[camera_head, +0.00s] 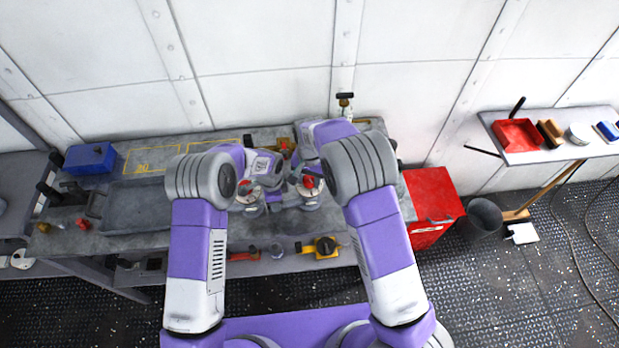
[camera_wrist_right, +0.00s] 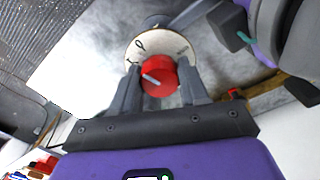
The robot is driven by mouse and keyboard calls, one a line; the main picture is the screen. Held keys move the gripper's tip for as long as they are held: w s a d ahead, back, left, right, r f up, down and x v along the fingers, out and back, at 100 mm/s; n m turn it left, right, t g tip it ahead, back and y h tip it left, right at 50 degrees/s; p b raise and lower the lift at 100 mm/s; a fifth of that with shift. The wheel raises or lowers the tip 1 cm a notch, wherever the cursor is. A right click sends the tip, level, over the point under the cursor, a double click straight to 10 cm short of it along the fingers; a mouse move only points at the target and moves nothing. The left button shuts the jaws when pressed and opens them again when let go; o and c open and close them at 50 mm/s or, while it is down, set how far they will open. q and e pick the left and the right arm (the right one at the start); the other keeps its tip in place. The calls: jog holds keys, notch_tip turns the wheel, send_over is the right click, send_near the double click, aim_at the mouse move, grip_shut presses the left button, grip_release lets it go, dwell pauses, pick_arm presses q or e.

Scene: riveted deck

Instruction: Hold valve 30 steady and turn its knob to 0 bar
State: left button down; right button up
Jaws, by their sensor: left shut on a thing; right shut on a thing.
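In the right wrist view, a red knob (camera_wrist_right: 165,84) with a white line sits on a round cream dial (camera_wrist_right: 172,44). A 0 shows on the dial's upper left; the line points left and slightly up, toward another mark left of the 0. My right gripper (camera_wrist_right: 160,88) is shut on the knob, a finger on each side. In the head view the knob (camera_head: 308,182) tops the valve (camera_head: 309,201) on the bench. My left gripper (camera_head: 277,196) reaches in from the left, shut on the valve's body; its fingertips are partly hidden. No number 30 is readable.
A second similar valve (camera_head: 249,200) stands just left of my left gripper. A dark tray (camera_head: 145,212) and a blue box (camera_head: 90,157) are on the bench's left. A red cabinet (camera_head: 432,200) stands at its right end. Tools lie on the lower shelf, including a yellow one (camera_head: 321,247).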

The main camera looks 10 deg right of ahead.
aim_at(309, 178)
jog(key=shift+m, duration=1.6)
jog(key=o, duration=1.1)
notch_tip(309, 178, up, 12)
jog(key=shift+r, duration=0.1)
pick_arm(q)
jog(key=c, duration=0.6)
grip_release()
jog(key=shift+c, duration=0.2)
